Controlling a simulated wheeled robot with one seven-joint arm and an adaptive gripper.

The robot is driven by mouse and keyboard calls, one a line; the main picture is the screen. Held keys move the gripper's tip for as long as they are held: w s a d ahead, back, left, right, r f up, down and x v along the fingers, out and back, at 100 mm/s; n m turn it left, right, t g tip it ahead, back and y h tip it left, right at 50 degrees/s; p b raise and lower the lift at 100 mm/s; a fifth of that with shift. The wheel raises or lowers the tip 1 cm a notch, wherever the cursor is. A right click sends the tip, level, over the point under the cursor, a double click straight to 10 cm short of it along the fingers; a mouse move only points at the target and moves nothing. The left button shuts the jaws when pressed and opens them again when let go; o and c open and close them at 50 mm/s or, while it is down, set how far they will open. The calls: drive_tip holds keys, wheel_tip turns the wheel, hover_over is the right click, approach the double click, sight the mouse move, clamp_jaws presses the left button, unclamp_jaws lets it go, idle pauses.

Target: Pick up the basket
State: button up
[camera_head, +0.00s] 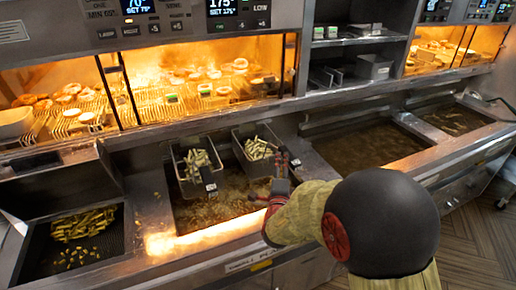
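Two wire fry baskets with pale fries sit side by side in the fryer vat in the head view. The left basket (183,187) has a dark handle piece at its front. The right basket (238,153) is close to my gripper (281,166), which is at its front right side. The basket's front corner and handle are largely hidden by my gripper and arm. Whether the fingers touch or grip the handle is too small and covered to tell. The task does not say which of the two baskets is meant.
Dark oil (215,211) fills the vat under the baskets. Another vat (368,146) lies to the right, with a metal divider between. A tray of loose fries (70,252) is at lower left. Heated shelves with food (190,88) run behind, under control panels.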

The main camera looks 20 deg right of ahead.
sight(285, 149)
drive_tip(key=shift+m+h, duration=0.4)
drive_tip(key=x, duration=0.4)
drive_tip(key=shift+s+d+r, duration=0.15)
drive_tip(key=shift+s+d, duration=0.05)
drive_tip(key=shift+d, duration=0.1)
drive_tip(key=x, duration=0.4)
drive_tip(key=shift+r, duration=0.15)
drive_tip(key=shift+c, duration=0.3)
clamp_jaws()
drive_tip(key=shift+r, duration=0.1)
